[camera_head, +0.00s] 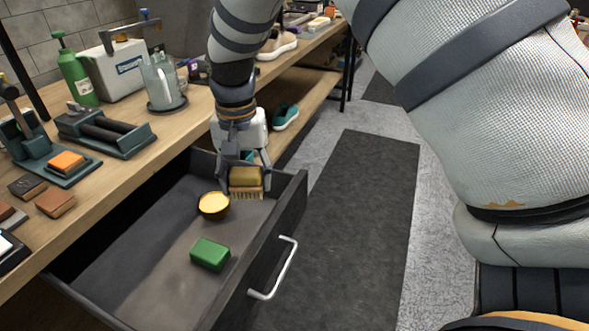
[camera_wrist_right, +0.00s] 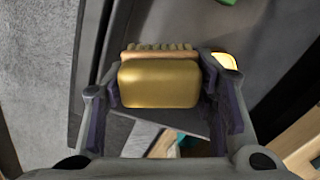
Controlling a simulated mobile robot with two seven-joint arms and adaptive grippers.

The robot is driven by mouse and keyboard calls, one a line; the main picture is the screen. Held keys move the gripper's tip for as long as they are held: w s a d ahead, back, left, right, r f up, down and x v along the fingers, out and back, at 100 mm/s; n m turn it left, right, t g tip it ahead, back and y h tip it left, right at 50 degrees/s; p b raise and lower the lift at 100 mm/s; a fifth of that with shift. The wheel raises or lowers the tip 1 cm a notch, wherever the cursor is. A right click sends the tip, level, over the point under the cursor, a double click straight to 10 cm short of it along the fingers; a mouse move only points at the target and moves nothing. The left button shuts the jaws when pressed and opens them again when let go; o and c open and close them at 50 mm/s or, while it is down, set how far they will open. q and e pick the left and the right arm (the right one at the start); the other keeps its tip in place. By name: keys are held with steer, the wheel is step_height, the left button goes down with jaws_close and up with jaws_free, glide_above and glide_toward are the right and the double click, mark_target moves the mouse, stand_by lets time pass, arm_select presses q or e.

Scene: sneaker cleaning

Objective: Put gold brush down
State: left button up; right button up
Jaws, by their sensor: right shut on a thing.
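The gold brush (camera_head: 246,179) has a gold block on top and pale bristles pointing down. It is at the far right corner of the open drawer (camera_head: 150,262). My right gripper (camera_head: 245,172) comes from above and is shut on the brush. In the right wrist view the gold brush (camera_wrist_right: 160,82) sits between the two fingers of my right gripper (camera_wrist_right: 165,100), with its bristles toward the top of the picture. I cannot tell if the bristles touch the drawer floor. My left gripper is not in view.
A round tin with yellow content (camera_head: 213,205) and a green block (camera_head: 210,253) lie in the drawer. The drawer's front has a metal handle (camera_head: 275,270). The workbench (camera_head: 130,172) holds a green bottle (camera_head: 77,74), a glass jug (camera_head: 161,82) and other tools. The drawer's left floor is clear.

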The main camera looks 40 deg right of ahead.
mark_target(255, 226)
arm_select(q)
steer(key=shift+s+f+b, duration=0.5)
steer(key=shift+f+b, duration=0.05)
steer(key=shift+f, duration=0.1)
arm_select(e)
step_height(255, 226, down, 10)
steer(key=shift+s+d+f, duration=0.1)
steer(key=shift+f, duration=0.15)
steer(key=o, duration=0.7)
steer(key=shift+o, duration=0.2)
step_height(255, 226, up, 12)
steer(key=shift+r+p, duration=0.2)
steer(key=shift+p, duration=0.5)
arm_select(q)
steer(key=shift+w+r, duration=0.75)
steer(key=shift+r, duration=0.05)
arm_select(e)
steer(key=shift+s+f, duration=0.1)
